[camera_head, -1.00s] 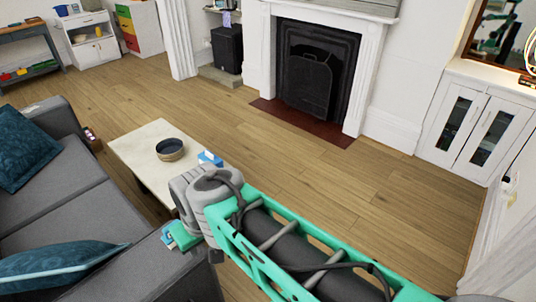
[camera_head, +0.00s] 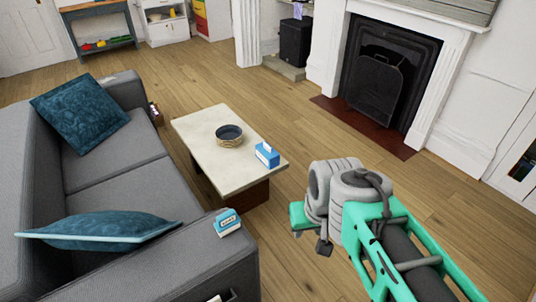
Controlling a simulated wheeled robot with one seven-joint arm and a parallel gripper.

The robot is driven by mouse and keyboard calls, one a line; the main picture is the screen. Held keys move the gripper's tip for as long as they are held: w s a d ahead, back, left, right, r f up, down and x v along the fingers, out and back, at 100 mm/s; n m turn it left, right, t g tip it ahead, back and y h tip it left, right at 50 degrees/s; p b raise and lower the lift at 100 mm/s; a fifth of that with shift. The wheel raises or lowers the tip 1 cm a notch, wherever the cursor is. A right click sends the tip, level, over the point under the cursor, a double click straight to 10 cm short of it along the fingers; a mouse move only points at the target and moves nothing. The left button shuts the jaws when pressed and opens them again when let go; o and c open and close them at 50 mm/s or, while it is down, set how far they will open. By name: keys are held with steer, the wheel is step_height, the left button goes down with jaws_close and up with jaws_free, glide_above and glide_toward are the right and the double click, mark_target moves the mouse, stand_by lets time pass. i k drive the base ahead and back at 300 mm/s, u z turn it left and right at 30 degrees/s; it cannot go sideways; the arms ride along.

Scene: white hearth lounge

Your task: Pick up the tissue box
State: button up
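A blue box with a white tissue standing out of its top, the tissue box (camera_head: 267,156), sits on the right end of the pale coffee table (camera_head: 209,166). My gripper (camera_head: 308,227) is to the right of the table in the picture and mostly hidden behind my grey wrist, with only a green part and a dark part showing. I cannot tell whether it is open or shut. Nothing is seen in it. The tissue box is apart from it and in clear view.
A round dark bowl (camera_head: 229,136) stands left of the tissue box on the table. A small blue and white box (camera_head: 227,222) lies on the arm of the grey sofa (camera_head: 118,160). Wooden floor is free between the table and the fireplace (camera_head: 385,75).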

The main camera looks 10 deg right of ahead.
mark_target(267, 155)
steer(key=z, duration=1.1)
steer(key=i, duration=2.8)
steer(key=u, duration=4.7)
